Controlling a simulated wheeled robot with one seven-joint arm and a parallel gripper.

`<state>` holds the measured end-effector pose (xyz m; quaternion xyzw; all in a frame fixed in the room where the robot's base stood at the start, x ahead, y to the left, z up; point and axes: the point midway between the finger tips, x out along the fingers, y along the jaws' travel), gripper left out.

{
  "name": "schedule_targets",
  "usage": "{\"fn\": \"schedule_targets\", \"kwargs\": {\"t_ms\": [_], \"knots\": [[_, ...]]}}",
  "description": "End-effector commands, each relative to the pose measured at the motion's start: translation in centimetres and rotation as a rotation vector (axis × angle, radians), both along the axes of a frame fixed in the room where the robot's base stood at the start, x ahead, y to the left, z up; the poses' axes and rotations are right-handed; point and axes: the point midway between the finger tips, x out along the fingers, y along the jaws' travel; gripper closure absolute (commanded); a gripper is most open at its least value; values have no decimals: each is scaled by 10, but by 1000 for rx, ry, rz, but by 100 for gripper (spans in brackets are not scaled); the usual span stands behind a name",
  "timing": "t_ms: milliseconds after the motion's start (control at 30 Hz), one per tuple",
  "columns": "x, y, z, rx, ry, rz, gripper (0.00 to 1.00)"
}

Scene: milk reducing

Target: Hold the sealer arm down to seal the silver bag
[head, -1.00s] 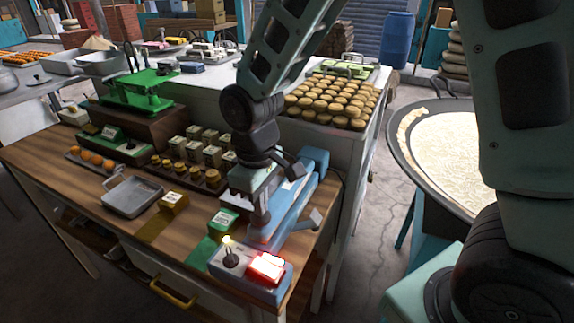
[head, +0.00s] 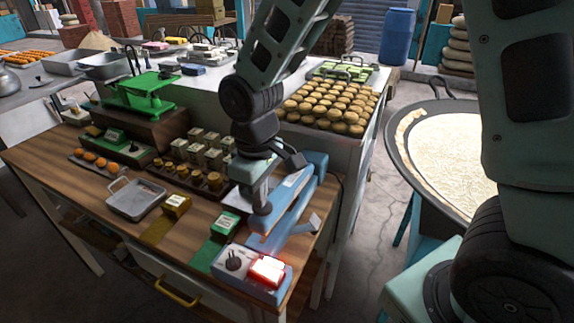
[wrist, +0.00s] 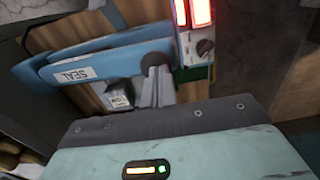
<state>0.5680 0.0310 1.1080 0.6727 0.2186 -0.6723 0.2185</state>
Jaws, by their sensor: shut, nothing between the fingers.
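The blue sealer arm (head: 292,207) slants above the sealer's blue base (head: 262,243), with a gap between them at the near end. In the wrist view the sealer arm (wrist: 108,65) carries a SEAL label. My gripper (head: 261,222) points down, its fingers shut and empty, at the near end of the arm. In the wrist view the fingertips (wrist: 156,66) overlap the arm's end; I cannot tell whether they touch it. The sealer's control box (head: 232,262) has a dark knob and a glowing red panel (head: 267,270).
A tray of round cakes (head: 330,105) is behind, and a large pan (head: 450,150) is at right.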

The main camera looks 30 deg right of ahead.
Motion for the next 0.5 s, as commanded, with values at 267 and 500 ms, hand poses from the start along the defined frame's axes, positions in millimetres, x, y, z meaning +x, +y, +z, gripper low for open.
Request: {"fn": "schedule_targets", "kwargs": {"t_ms": [267,500], "knots": [[0,0,22,0,0,0,100],[0,0,38,-1,1,0,100]]}}
